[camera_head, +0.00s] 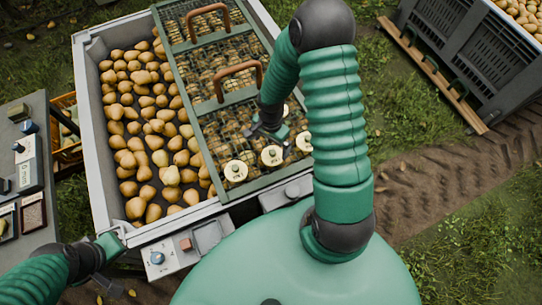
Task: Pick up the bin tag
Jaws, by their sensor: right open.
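Raised brown handles (238,70) stand on the grate. A control panel (158,262) is at the bin's front. A console (40,170) and orange crate (66,152) are left; another bin (470,45) is right.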

